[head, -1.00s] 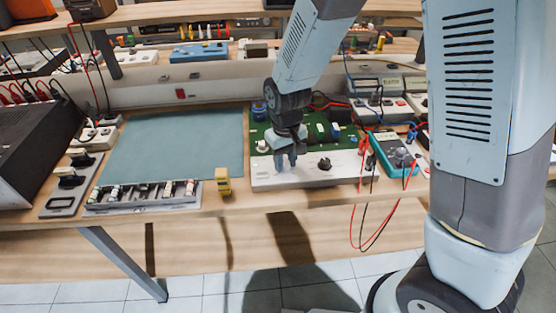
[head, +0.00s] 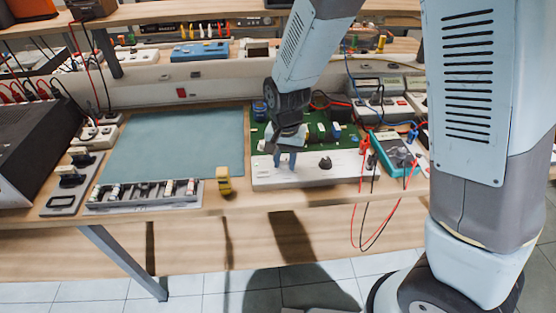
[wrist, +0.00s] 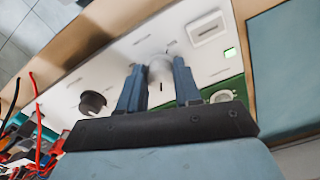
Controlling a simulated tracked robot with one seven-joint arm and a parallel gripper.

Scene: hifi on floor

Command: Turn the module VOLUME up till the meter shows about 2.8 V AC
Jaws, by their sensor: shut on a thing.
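The module is a white panel (head: 305,175) with a green circuit board (head: 318,131) behind it, at the bench's front edge. My gripper (head: 285,161) points down at the left half of the panel. In the wrist view its two blue-grey fingers (wrist: 160,85) are shut on a pale round knob (wrist: 160,69), one finger on each side. A black knob (head: 325,163) stands apart to its right; it also shows in the wrist view (wrist: 92,102). The teal meter (head: 393,152) lies right of the module. Its reading and the panel lettering are too small to read.
Red and black leads (head: 362,215) hang over the bench edge near the meter. A yellow block (head: 223,181) and a grey rack (head: 143,195) are left of the module. A teal mat (head: 180,145) is bare. Instruments (head: 385,92) stand behind.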

